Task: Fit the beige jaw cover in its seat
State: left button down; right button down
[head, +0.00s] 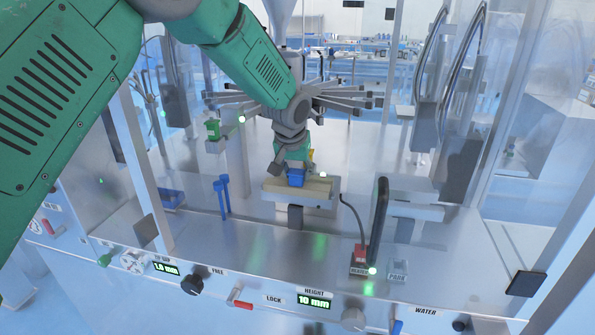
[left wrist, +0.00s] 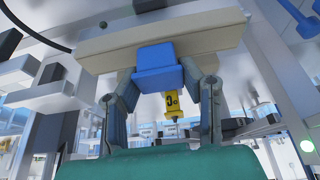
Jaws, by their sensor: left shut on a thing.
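The beige jaw cover (head: 318,188) is a long pale bar with a blue block-shaped grip (head: 296,178) on its near side. In the head view it lies level at the grey jaw block (head: 290,199) in the middle of the machine. My left gripper (head: 295,168) reaches down from above and is shut on the blue grip. In the left wrist view the cover (left wrist: 205,43) spans the top, with the blue grip (left wrist: 155,68) between the two fingers. I cannot tell whether the cover is fully in its seat. My right gripper is not in view.
A black upright plate (head: 378,222) stands right of the jaw, near a red-topped HEATER switch (head: 358,256) with a cable. Blue upright pegs (head: 222,196) stand left. Knobs and displays line the front panel (head: 270,290). Clear guards and metal posts bound both sides.

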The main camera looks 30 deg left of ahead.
pick_arm(q)
jog(key=shift+f+b, duration=0.3)
jog(key=shift+f, duration=0.65)
jog(key=c, duration=1)
grip_release()
jog(key=shift+r, duration=0.2)
jog(key=v, duration=1.1)
jog(key=shift+s, duration=0.25)
jog(key=shift+d+r, duration=0.1)
jog(key=shift+r, duration=0.05)
